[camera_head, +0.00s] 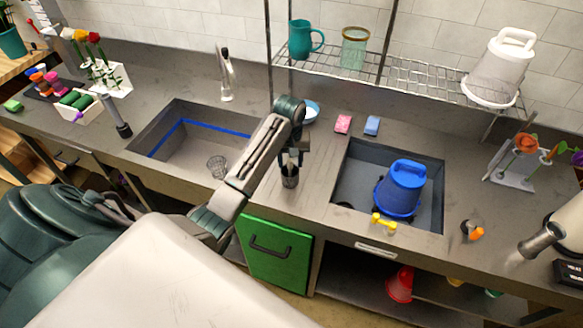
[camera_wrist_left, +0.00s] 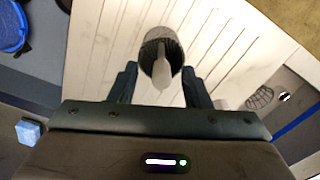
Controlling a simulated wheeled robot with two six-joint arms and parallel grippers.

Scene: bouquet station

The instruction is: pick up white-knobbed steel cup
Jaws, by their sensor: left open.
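The white-knobbed steel cup (camera_head: 290,181) stands on the counter strip between the two sinks, a dark grey cylinder right below my left gripper. In the left wrist view the cup (camera_wrist_left: 151,44) shows from above with its pale, elongated knob (camera_wrist_left: 161,77) pointing toward the camera. My left gripper (camera_head: 291,160) is open and comes down over the cup. In the left wrist view its two fingers (camera_wrist_left: 159,86) lie on either side of the knob, with gaps visible. The gripper partly hides the cup's top in the head view. My right gripper is not in view.
A wire mesh cup (camera_head: 216,167) is at the left sink (camera_head: 180,140). The right sink (camera_head: 352,187) holds a blue bucket (camera_head: 402,188). Pink (camera_head: 343,123) and blue (camera_head: 372,125) sponges lie behind. A wire shelf (camera_head: 400,75) hangs above the counter.

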